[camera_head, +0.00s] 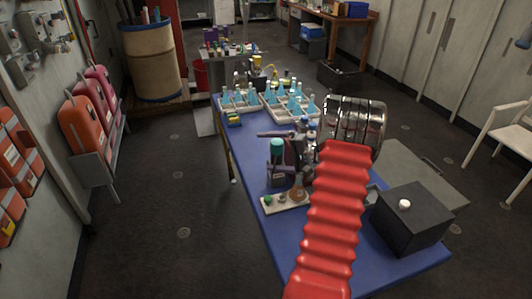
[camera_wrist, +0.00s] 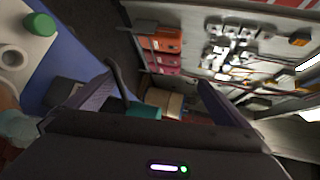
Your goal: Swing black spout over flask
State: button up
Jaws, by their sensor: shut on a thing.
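A dark dispenser (camera_head: 278,172) with a teal top (camera_head: 277,147) stands on the blue table. A flask with brownish contents (camera_head: 298,190) stands on a small white tray (camera_head: 285,201) in front of it. My gripper (camera_head: 288,136) is at the dispenser's upper part, partly hidden by my red arm. In the wrist view, a thin dark curved piece, which looks like the black spout (camera_wrist: 118,82), lies between the fingers of my gripper (camera_wrist: 155,98). The teal top (camera_wrist: 144,111) shows just behind it. The spout's outlet over or beside the flask cannot be made out.
A green cap (camera_head: 267,199) sits on the white tray's left end. A black box (camera_head: 410,218) with a white knob is at the table's right front. Racks of blue flasks (camera_head: 290,100) fill the far end. The blue table's (camera_head: 245,160) left strip is clear.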

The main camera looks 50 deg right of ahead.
jog(key=s+d+r, duration=0.3)
jog(key=s, duration=0.2)
jog(key=shift+s+r, duration=0.25)
jog(key=shift+s, duration=0.05)
jog(key=shift+s+d+r, duration=0.1)
jog(key=shift+s+r, duration=0.05)
jog(key=shift+s, duration=0.15)
jog(key=c, duration=0.8)
jog(key=shift+s+d, duration=0.1)
jog(key=shift+s, duration=0.1)
jog(key=c, duration=0.6)
jog(key=shift+s+d, duration=0.25)
jog(key=shift+s, duration=0.35)
jog(key=shift+s+d, duration=0.2)
jog(key=shift+s, duration=0.35)
jog(key=shift+c, duration=0.2)
